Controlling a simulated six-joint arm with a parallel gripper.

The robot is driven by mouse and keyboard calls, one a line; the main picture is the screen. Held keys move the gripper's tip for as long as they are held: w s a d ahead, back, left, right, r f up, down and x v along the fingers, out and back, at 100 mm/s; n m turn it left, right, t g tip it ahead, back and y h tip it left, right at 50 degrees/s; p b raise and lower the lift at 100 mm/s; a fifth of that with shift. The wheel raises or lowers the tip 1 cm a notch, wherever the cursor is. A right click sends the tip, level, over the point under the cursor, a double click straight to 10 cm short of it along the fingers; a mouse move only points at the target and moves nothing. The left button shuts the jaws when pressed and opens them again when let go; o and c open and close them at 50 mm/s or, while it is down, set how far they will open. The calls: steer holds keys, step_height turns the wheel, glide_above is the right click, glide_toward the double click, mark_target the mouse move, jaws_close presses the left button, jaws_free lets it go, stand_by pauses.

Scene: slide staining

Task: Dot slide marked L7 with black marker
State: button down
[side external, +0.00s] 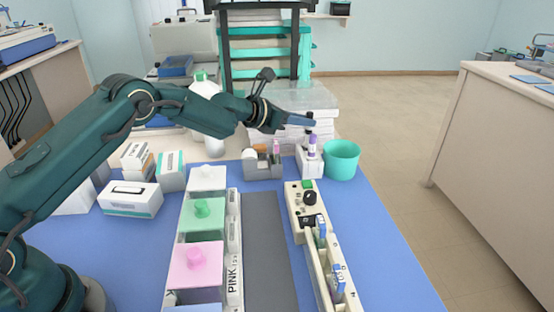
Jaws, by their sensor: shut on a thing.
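My gripper (306,120) is at the back of the blue table, above a white block (309,163). It is shut at the dark upper end of an upright marker, whose body below looks purple and white (312,146). The marker's lower end is at the white block; I cannot tell if it is in it or just above. Slides with blue ends stand in the long cream rack at front right, one nearer (338,282) and one farther (321,236). Their markings are too small to read, so I cannot tell which is L7.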

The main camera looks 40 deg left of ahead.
step_height(320, 180, up, 6)
steer(key=w+a+v, duration=0.1)
steer(key=a+v, duration=0.1)
steer(key=v, duration=0.8)
steer(key=shift+s+d+f, duration=0.1)
steer(key=shift+f, duration=0.9)
steer(key=shift+d+f, duration=0.15)
steer(key=shift+f, duration=0.9)
steer(key=shift+f, duration=0.55)
stand_by(0.9)
step_height(320, 180, up, 6)
steer(key=shift+r, duration=0.2)
stand_by(0.6)
